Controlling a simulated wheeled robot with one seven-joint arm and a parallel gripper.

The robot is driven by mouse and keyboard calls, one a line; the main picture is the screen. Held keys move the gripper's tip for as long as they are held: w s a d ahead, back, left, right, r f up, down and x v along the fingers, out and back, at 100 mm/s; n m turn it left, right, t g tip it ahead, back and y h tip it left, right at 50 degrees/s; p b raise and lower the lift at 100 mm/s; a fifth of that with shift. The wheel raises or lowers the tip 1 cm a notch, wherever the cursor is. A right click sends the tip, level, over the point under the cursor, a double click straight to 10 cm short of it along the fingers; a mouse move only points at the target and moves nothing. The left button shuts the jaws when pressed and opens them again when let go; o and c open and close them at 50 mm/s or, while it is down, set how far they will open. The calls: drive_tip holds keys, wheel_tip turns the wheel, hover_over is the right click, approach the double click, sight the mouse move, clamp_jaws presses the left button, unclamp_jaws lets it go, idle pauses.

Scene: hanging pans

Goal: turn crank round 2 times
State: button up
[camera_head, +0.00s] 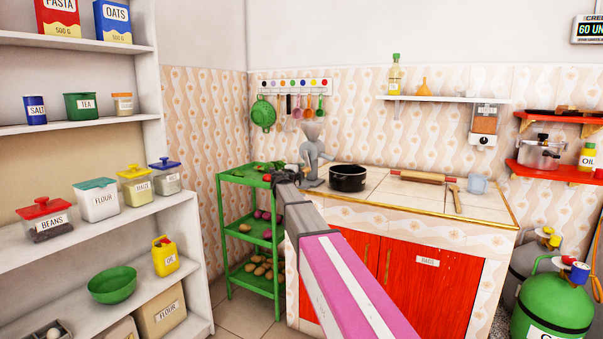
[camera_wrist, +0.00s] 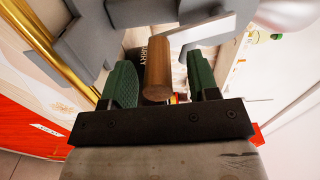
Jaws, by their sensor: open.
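A grey grinder (camera_head: 313,150) with a funnel top stands at the counter's back left corner. Its grey body (camera_wrist: 80,50) and a pale metal crank arm (camera_wrist: 207,30) fill the top of the wrist view. The crank's brown wooden handle (camera_wrist: 157,80) points toward my wrist camera. My gripper (camera_wrist: 164,84) is open, with one green-padded finger on each side of the handle and a visible gap at the sides. In the head view my gripper (camera_head: 283,177) is small and dark in front of the grinder, and the crank handle cannot be made out there.
A black pot (camera_head: 347,179) stands just right of the grinder. A rolling pin (camera_head: 417,177) lies farther right on the tiled counter (camera_head: 405,191). A green rack (camera_head: 233,235) with vegetables stands left. Utensils hang from a rail (camera_head: 292,86) above.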

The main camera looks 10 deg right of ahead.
drive_tip(key=v, duration=0.9)
drive_tip(key=shift+s+a+r, duration=0.1)
